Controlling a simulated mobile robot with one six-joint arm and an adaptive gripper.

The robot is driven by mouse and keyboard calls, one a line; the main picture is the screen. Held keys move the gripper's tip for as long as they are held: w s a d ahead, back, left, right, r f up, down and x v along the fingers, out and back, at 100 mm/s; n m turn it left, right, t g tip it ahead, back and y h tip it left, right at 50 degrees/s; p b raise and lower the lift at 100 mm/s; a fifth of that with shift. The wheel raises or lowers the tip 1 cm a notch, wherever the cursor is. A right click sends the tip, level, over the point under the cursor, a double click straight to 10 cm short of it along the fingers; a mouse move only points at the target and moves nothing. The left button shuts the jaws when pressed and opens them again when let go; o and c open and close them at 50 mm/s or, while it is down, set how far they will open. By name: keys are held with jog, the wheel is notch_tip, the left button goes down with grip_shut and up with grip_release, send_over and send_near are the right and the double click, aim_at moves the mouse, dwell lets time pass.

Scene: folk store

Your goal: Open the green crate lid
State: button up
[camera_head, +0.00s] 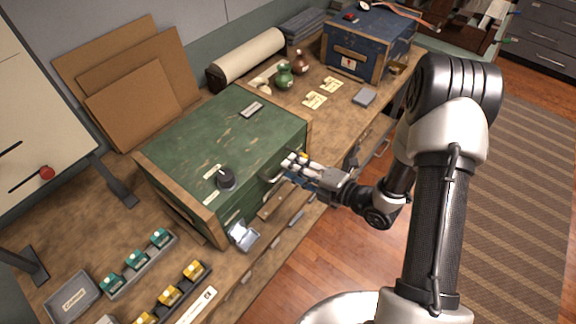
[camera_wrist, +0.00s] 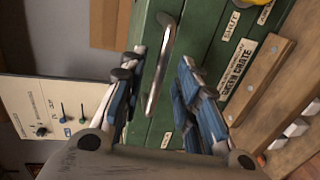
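The green crate (camera_head: 215,145) stands on the wooden workbench with its worn green lid shut on top. A metal handle (camera_head: 270,176) is on its front face; in the wrist view the handle (camera_wrist: 158,75) runs upright in the picture. My gripper (camera_head: 296,162) is at the front of the crate. In the wrist view my gripper (camera_wrist: 160,72) is open, with one finger on each side of the handle; I cannot tell whether either touches it. A "SHUT" label (camera_wrist: 231,25) and a "GREEN CRATE" label (camera_wrist: 238,68) show on the crate.
Trays of teal and yellow pieces (camera_head: 140,262) lie in front left.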

jog(key=shift+x, duration=1.45)
grip_shut()
